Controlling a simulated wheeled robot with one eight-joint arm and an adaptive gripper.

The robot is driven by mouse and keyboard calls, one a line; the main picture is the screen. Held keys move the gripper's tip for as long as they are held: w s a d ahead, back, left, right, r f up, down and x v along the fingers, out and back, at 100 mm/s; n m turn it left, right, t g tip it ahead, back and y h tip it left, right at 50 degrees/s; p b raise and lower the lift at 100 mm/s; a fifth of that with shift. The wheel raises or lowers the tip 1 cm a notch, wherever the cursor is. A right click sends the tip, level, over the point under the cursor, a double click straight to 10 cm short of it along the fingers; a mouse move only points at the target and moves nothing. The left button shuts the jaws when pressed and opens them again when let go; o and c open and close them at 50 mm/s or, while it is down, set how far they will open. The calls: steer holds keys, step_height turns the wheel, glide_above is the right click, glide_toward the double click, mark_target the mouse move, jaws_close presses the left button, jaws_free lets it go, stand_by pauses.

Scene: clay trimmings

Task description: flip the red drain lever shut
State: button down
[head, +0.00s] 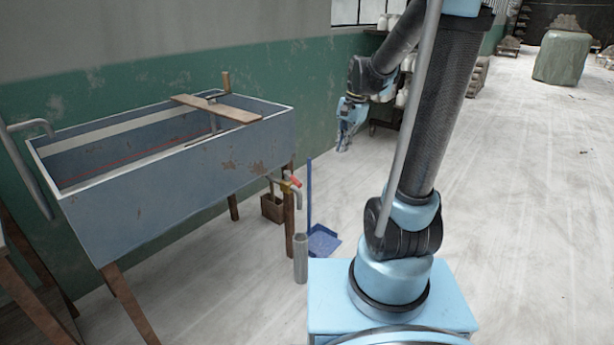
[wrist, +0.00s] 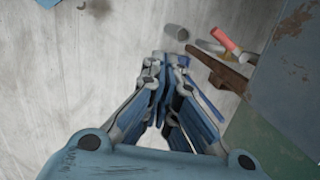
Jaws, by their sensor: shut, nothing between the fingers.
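The red drain lever (head: 295,180) is on a small brass-coloured valve and pipe below the right end of the blue-grey trough (head: 170,196). In the wrist view the red lever (wrist: 225,39) lies at the upper right, beside a pale pipe. My gripper (head: 344,146) hangs in the air to the right of the trough in the head view, apart from the lever. In the wrist view my gripper (wrist: 165,62) has its fingertips together and empty. The lever is up and right of the fingertips there. Its exact angle to the pipe is hard to tell.
A wooden trough leg (head: 289,217) stands close to the lever. A grey tube (head: 300,259), a blue dustpan (head: 324,241) with an upright handle and a wooden box (head: 271,208) are on the floor below. A plank (head: 216,108) lies across the trough. The floor at right is open.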

mark_target(293, 178)
steer(key=w+a+f+m+g+y, duration=0.1)
steer(key=w+a+f+m, duration=0.3)
steer(key=w, duration=0.8)
step_height(293, 178, down, 3)
steer(key=a, duration=0.2)
steer(key=shift+w+a, duration=0.3)
steer(key=shift+w, duration=0.05)
steer(key=s+a+f, duration=0.3)
steer(key=a+f, duration=0.3)
steer(key=f, duration=0.4)
steer(key=shift+s+f, duration=0.15)
steer(key=shift+d, duration=0.15)
steer(key=shift+s+m, duration=0.1)
steer(key=shift+m, duration=0.2)
